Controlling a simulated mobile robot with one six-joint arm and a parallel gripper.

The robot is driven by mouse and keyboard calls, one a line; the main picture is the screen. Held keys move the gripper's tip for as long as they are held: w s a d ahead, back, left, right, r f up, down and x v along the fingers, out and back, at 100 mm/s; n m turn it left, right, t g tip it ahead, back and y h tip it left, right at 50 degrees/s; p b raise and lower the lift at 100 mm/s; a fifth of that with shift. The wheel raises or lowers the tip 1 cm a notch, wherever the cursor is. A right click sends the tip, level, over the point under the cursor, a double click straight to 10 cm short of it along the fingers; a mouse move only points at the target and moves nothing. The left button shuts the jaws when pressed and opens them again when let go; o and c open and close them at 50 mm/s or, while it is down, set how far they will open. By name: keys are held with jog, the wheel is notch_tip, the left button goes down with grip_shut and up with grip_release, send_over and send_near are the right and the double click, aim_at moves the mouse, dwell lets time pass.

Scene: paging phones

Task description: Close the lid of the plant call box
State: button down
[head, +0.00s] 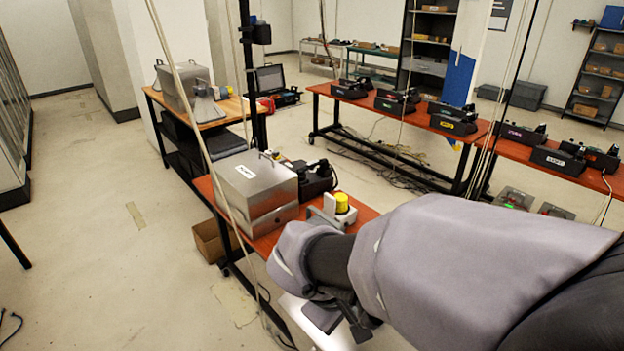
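A silver metal box (257,192) with a small white label stands on the near red-topped table (207,188). Its label is too small to read, so I cannot tell for certain that it is the plant call box. No raised lid shows on it. A second grey metal box (183,86) with a horn-like part beside it stands on a wooden-topped table farther back. My arm, in a grey sleeve, comes in from the right. My gripper (335,318) is low, in front of the near table and right of the silver box, apart from it. Its fingers are partly hidden.
A white device with a yellow top (341,203) and a black phone unit (316,178) stand right of the silver box. A cardboard box (211,240) is on the floor below. Thin cables hang across the view. Open floor lies to the left.

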jog(key=b+x, duration=0.1)
jog(key=x, duration=0.3)
jog(key=shift+f, duration=0.1)
jog(key=shift+w+d+r+p, duration=0.2)
jog(key=shift+w+d+r, duration=0.15)
jog(key=shift+d, duration=0.2)
jog(key=shift+w+d+r+p, duration=0.2)
jog(key=shift+w+d, duration=0.15)
jog(key=shift+d, duration=0.2)
jog(key=shift+w+d+r, duration=0.1)
jog(key=shift+w+d, duration=0.35)
